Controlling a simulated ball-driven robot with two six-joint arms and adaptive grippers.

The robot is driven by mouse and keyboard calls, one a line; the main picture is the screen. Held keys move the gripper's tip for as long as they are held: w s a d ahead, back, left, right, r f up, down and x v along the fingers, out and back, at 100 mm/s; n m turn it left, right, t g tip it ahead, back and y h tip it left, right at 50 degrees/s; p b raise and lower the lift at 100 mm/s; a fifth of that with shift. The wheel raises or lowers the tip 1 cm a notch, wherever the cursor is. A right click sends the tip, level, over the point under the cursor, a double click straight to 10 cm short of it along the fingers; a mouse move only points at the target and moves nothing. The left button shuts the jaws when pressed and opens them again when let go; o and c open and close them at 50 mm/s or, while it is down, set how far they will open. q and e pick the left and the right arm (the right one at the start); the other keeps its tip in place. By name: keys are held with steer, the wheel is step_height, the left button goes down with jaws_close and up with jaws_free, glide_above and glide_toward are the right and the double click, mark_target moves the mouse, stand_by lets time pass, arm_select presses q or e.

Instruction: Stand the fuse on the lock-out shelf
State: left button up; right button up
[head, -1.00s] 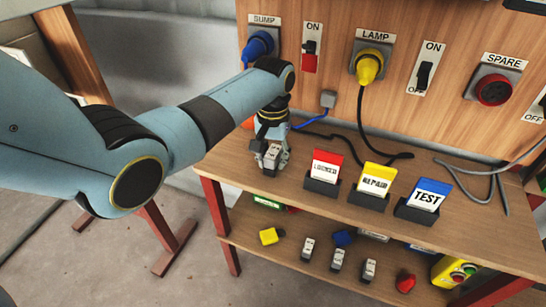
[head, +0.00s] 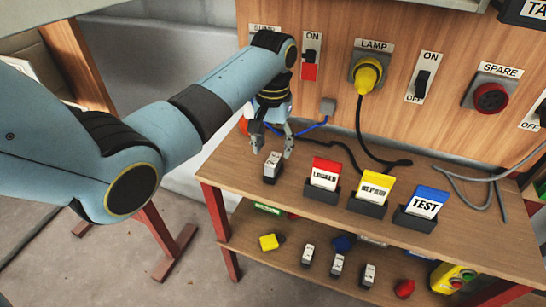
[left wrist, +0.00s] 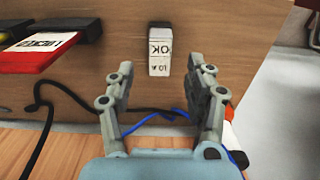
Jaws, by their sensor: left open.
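A small grey-and-white fuse (head: 271,168) stands on the wooden upper board (head: 232,170), left of the red LOCKED card. In the left wrist view the fuse (left wrist: 159,50) shows a label reading "10 A OK". My left gripper (head: 273,151) is open and empty, just behind the fuse and apart from it. In the left wrist view its fingers (left wrist: 161,72) are spread, with the fuse beyond their tips. Similar small blocks (head: 338,265) stand on the lower shelf (head: 290,262). Which board is the lock-out shelf is not marked. My right gripper is not in view.
LOCKED (head: 324,178), REPAIR (head: 371,190) and TEST (head: 425,205) cards stand in dark holders to the right of the fuse. Black and blue cables lie behind, near the panel (head: 330,60). A yellow block (head: 268,242) and a red part (head: 404,288) lie on the lower shelf.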

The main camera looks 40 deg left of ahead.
mark_target(273, 160)
arm_select(q)
step_height(273, 160, up, 5)
steer(key=shift+r, duration=0.15)
stand_by(0.5)
